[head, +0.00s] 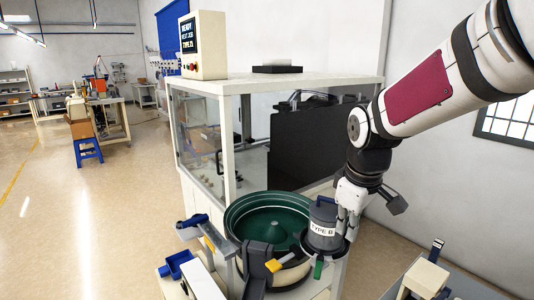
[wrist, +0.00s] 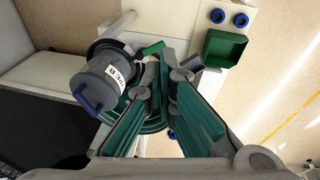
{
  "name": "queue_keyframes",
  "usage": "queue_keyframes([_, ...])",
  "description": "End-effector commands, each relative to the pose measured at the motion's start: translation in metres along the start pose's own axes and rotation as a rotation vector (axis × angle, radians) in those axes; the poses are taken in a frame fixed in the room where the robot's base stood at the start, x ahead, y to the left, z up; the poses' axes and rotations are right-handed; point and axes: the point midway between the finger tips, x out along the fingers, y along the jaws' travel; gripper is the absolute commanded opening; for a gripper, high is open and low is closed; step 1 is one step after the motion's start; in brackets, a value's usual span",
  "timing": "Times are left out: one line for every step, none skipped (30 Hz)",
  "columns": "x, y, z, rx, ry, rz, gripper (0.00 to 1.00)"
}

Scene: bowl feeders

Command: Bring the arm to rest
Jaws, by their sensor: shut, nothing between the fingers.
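My arm reaches in from the upper right of the head view. My gripper (head: 347,228) points down just right of a grey lidded canister (head: 321,222) labelled "TYPE B". In the wrist view my gripper (wrist: 163,62) has its fingertips together with nothing between them. The canister (wrist: 103,82) stands to the left of the fingers there, apart from them in that view. A green bowl feeder (head: 262,213) lies left of the canister in the head view. In the wrist view the fingers hide most of the bowl.
A glass-sided machine cabinet (head: 208,140) stands behind the feeder, with a display box (head: 204,45) on top. A green tray (wrist: 224,48) and two blue rings show in the wrist view. A grey bench with a cream block (head: 427,276) is at lower right. Open floor lies left.

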Motion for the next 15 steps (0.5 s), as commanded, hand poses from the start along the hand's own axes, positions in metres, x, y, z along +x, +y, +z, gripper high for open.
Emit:
queue_keyframes([-0.013, -0.005, 0.007, 0.042, 0.004, 0.029, 0.00])
queue_keyframes([-0.019, -0.009, 0.013, 0.070, 0.006, 0.041, 0.00])
queue_keyframes([-0.028, -0.013, 0.020, 0.110, 0.011, 0.058, 0.00])
queue_keyframes([-0.034, -0.016, 0.025, 0.139, 0.016, 0.070, 0.00])
queue_keyframes([-0.040, -0.020, 0.031, 0.169, 0.022, 0.080, 0.00])
queue_keyframes([-0.048, -0.025, 0.039, 0.210, 0.031, 0.092, 0.00])
queue_keyframes([-0.053, -0.029, 0.044, 0.240, 0.039, 0.100, 0.00])
queue_keyframes([-0.057, -0.033, 0.051, 0.272, 0.048, 0.107, 0.00])
queue_keyframes([-0.064, -0.038, 0.058, 0.313, 0.062, 0.117, 0.00])
queue_keyframes([-0.068, -0.042, 0.064, 0.345, 0.074, 0.122, 0.00])
queue_keyframes([-0.071, -0.047, 0.070, 0.376, 0.086, 0.126, 0.00])
queue_keyframes([-0.076, -0.052, 0.079, 0.419, 0.102, 0.130, 0.00])
queue_keyframes([-0.078, -0.057, 0.085, 0.449, 0.115, 0.131, 0.00])
queue_keyframes([-0.081, -0.061, 0.091, 0.480, 0.129, 0.131, 0.00])
queue_keyframes([-0.083, -0.067, 0.098, 0.520, 0.148, 0.129, 0.00])
